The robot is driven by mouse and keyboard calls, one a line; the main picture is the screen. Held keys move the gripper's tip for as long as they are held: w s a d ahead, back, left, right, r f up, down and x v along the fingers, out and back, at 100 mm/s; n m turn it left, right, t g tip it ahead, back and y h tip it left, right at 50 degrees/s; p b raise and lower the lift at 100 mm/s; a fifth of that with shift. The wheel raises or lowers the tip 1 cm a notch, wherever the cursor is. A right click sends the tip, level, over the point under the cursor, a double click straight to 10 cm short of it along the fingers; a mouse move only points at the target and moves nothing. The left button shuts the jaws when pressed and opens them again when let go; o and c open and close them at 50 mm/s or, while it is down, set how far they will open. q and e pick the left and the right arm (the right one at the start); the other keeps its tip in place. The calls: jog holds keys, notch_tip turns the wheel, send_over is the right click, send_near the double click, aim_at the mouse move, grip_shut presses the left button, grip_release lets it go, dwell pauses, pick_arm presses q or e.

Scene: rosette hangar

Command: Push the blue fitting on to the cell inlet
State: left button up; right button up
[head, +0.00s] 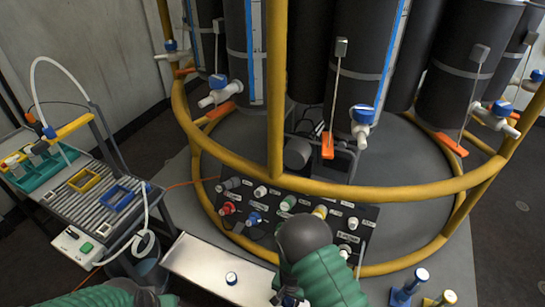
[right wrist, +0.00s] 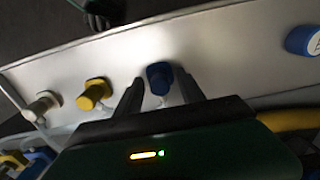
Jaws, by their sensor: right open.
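A blue fitting (right wrist: 160,78) stands on the pale metal tray, between the two fingers of my right gripper (right wrist: 159,94). The fingers are apart, with the fitting between their tips; I cannot tell whether either touches it. In the head view my right gripper (head: 290,297) is at the bottom edge, mostly hidden by my own wrist, and the fitting is not visible there. The black panel (head: 330,222) carries several coloured and white ports with labels too small to read, so I cannot tell which is the cell inlet. My left gripper (head: 150,298) is partly visible at the bottom left.
A yellow fitting (right wrist: 93,93) and a white one (right wrist: 42,103) stand beside the blue one. A blue-capped white item (head: 232,278) is on the tray (head: 190,262). The yellow ring rail (head: 350,190) runs above the panel. A bench (head: 85,185) stands left.

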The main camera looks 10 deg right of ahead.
aim_at(289, 298)
dwell(0.7)
jog(key=shift+c, duration=0.3)
grip_shut()
jog(key=shift+r, duration=0.1)
dwell(1.1)
jog(key=shift+r+p, duration=2.85)
jog(key=shift+r, duration=0.1)
